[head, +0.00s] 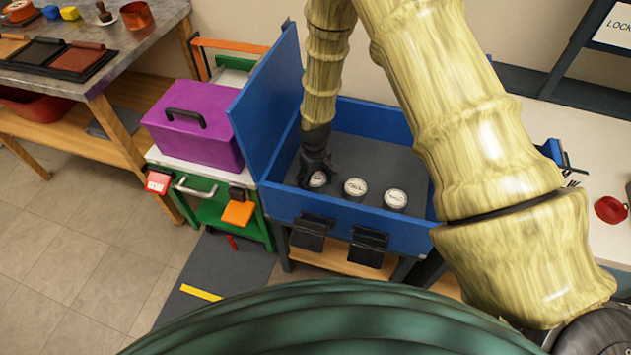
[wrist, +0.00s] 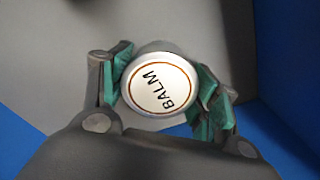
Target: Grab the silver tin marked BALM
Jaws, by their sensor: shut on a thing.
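The silver tin marked BALM (wrist: 160,84) shows in the wrist view, with a white lid and a dark ring around the lettering. The green-padded fingers of my gripper (wrist: 166,92) are shut on it from both sides. In the head view my gripper (head: 317,172) reaches down into the blue chest, around the leftmost tin (head: 318,180). Two more tins, a middle one (head: 355,188) and a right one (head: 395,200), stand to its right on the grey chest floor. Whether the held tin touches the floor I cannot tell.
The blue chest (head: 345,222) has raised walls, and its lid (head: 268,105) stands open on the left. A purple box (head: 193,125) sits on a green cabinet to the left. A workbench (head: 125,55) is at the far left. A white counter (head: 590,150) is at the right.

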